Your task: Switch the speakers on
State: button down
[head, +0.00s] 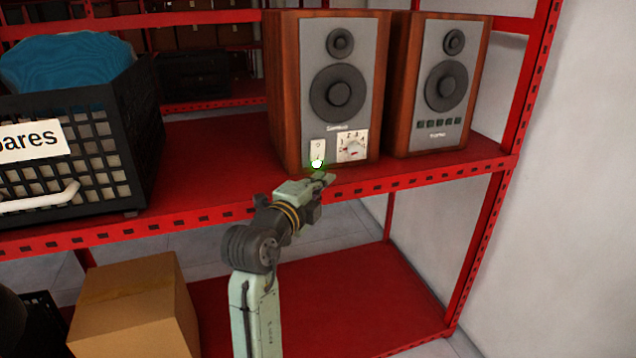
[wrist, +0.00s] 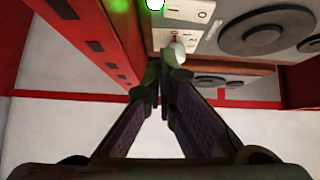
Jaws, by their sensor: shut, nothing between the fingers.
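Two wooden speakers with grey fronts stand side by side on the red shelf. The left speaker (head: 342,78) has a small white switch plate (head: 317,149) and a dial panel (head: 352,146) low on its front. The right speaker (head: 445,85) has a row of small dark buttons. My gripper (head: 326,178) is shut and empty, just in front of and below the switch plate. A bright white spot with a green glow covers the plate's lower part. In the wrist view my fingertips (wrist: 168,60) are together near the left speaker's panel (wrist: 180,38); contact cannot be told.
The red shelf's front edge (head: 200,217) runs just below my gripper. A black crate (head: 120,130) with a label and blue contents stands at left. A cardboard box (head: 135,305) sits on the lower shelf. The shelf between crate and speakers is clear.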

jog(key=f+b+v, duration=0.1)
jog(key=v, duration=0.6)
jog(key=shift+s+a+f+b, duration=0.2)
jog(key=shift+s+a+b, duration=0.1)
jog(key=shift+b, duration=0.1)
